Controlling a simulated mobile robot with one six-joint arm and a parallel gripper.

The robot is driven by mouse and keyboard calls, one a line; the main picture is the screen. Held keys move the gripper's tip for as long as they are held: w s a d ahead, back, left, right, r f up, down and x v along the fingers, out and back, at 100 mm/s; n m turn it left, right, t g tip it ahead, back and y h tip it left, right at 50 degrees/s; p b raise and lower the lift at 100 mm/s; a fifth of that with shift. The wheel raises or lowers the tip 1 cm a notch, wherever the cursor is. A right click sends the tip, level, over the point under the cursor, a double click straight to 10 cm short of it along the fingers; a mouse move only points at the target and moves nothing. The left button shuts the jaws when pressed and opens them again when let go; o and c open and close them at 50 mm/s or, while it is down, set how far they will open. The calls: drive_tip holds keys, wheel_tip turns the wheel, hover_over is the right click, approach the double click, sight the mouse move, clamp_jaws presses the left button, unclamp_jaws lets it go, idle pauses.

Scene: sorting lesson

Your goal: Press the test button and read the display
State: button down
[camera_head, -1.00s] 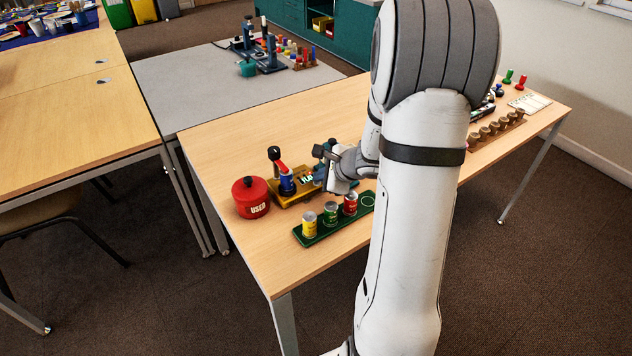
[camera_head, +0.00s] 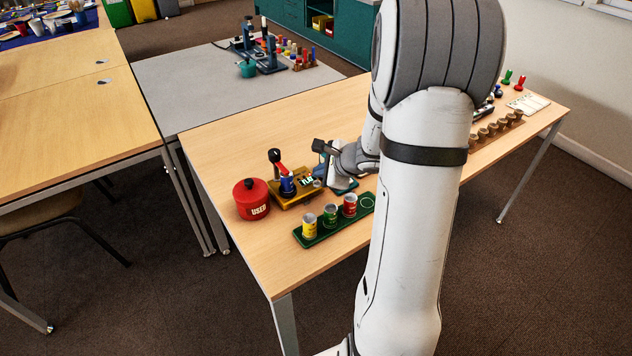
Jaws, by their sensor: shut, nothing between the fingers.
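The tester is a yellow device (camera_head: 290,200) on the near table. A blue cylinder (camera_head: 287,186) with a red part and a black-topped lever above it stands on its left side. A small display (camera_head: 307,181) on the device is lit green; its characters are too small to read surely. I cannot make out the test button. My arm hides much of the table to the right.
A red lidded pot marked "USED" (camera_head: 251,198) stands left of the tester. A row of brown cups (camera_head: 497,129) stands far right.

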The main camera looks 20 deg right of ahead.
wheel_tip(320, 180, up, 4)
drive_tip(key=p, duration=0.2)
drive_tip(key=shift+r+p, duration=0.25)
drive_tip(key=shift+p, duration=0.15)
idle(0.4)
drive_tip(key=s+a+r+n+g+y+p, duration=0.2)
drive_tip(key=s+a+r+n+g+p, duration=0.1)
drive_tip(key=s+a+r+n, duration=0.75)
drive_tip(key=s+a+r+n+g+h+p, duration=0.1)
drive_tip(key=s+r+n+h+p, duration=0.3)
drive_tip(key=s+n, duration=0.8)
wheel_tip(320, 180, up, 2)
drive_tip(key=shift+s+a+r+g+h, duration=0.2)
drive_tip(key=shift+s+g+h, duration=0.3)
drive_tip(key=shift+g+h, duration=0.35)
drive_tip(key=c, duration=2.1)
unclamp_jaws()
drive_tip(key=shift+c, duration=0.2)
